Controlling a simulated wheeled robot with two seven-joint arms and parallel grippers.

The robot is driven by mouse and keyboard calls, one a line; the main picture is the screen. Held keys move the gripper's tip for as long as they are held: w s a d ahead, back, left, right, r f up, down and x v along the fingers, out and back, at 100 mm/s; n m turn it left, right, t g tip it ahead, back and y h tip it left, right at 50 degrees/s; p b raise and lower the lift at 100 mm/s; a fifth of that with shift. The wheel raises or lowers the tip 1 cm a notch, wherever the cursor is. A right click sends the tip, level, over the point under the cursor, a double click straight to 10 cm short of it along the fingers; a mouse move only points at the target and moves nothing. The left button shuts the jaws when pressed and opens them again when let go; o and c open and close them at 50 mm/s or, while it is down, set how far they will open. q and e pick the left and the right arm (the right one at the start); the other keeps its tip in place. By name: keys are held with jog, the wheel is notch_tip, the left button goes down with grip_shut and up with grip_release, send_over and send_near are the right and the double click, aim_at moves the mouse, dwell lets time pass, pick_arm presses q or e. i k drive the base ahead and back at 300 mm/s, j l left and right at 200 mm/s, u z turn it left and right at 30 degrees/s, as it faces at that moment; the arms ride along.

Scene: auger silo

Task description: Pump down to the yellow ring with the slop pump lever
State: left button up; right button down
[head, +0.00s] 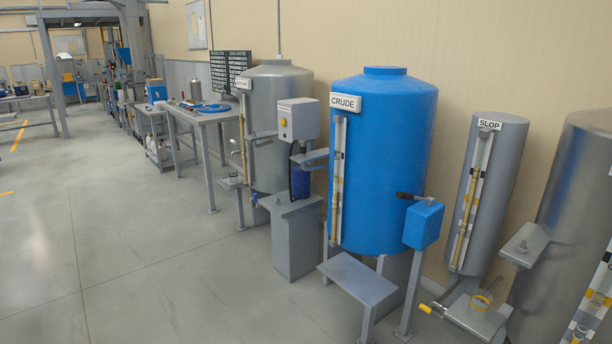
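The grey tank labelled SLOP (510,165) stands at the right in the head view. A sight gauge (464,235) with white, black and yellow marks runs down its front left side. Below it, a small grey stand (462,312) carries a clear vessel (478,307) with a yellow ring (481,297) near its top. A thin lever with a yellow grip (426,309) sticks out left from this stand. A blue box (423,226) with a black-gripped lever (407,196) stands left of the slop tank. I cannot tell which lever is the slop pump's. Neither gripper is in view.
The blue CRUDE tank (385,175) stands left of the slop tank, with a low grey step (358,279) before it. A large grey tank (575,220) is cut off at the right. The floor (160,270) at left and front is clear.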

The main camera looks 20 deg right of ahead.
aim_at(400, 194)
jog(key=z, duration=1.5)
